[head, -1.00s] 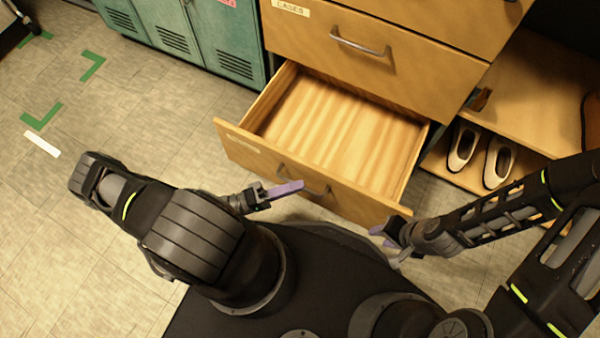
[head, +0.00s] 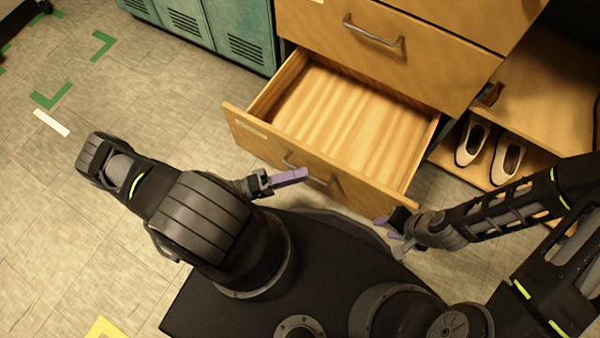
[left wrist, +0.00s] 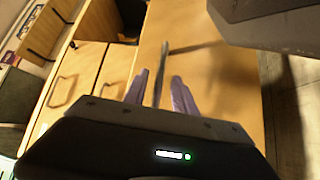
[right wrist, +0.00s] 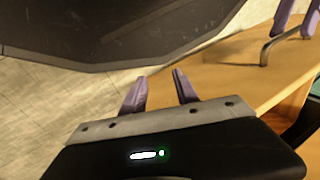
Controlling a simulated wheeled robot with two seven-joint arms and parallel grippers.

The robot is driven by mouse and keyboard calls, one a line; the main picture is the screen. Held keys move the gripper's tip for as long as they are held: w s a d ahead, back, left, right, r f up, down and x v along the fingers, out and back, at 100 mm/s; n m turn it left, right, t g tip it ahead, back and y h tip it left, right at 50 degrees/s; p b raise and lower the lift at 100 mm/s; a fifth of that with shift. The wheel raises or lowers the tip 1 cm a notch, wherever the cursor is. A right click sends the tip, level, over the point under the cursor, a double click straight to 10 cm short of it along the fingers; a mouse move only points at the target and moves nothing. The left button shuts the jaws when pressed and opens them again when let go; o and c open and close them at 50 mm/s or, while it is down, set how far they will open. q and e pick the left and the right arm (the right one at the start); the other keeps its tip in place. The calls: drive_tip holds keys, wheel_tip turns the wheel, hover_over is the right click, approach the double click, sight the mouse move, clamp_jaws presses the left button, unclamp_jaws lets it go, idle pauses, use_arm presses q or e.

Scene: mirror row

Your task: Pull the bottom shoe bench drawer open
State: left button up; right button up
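The bottom drawer (head: 400,172) of the wooden shoe bench is pulled well out and its inside is empty. Its metal handle (head: 319,181) is on the front face, partly hidden by my left gripper (head: 290,177). In the left wrist view the handle bar (left wrist: 166,62) passes between the two purple fingers, with gaps visible on both sides, so this gripper looks open around the bar. My right gripper (head: 390,224) is to the right, in front of the drawer's right end. In the right wrist view its fingers (right wrist: 160,92) are apart with nothing between them.
A closed drawer with its own handle (head: 373,32) is above. White shoes (head: 472,140) stand on a shelf to the right. Teal lockers (head: 241,28) are at the back left. The tiled floor at left is clear, with green corner marks (head: 52,97) and a yellow mark (head: 104,328).

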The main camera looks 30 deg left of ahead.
use_arm(q)
drive_tip(key=r+v, duration=0.1)
drive_tip(key=v, duration=0.6)
drive_tip(key=shift+f, duration=0.5)
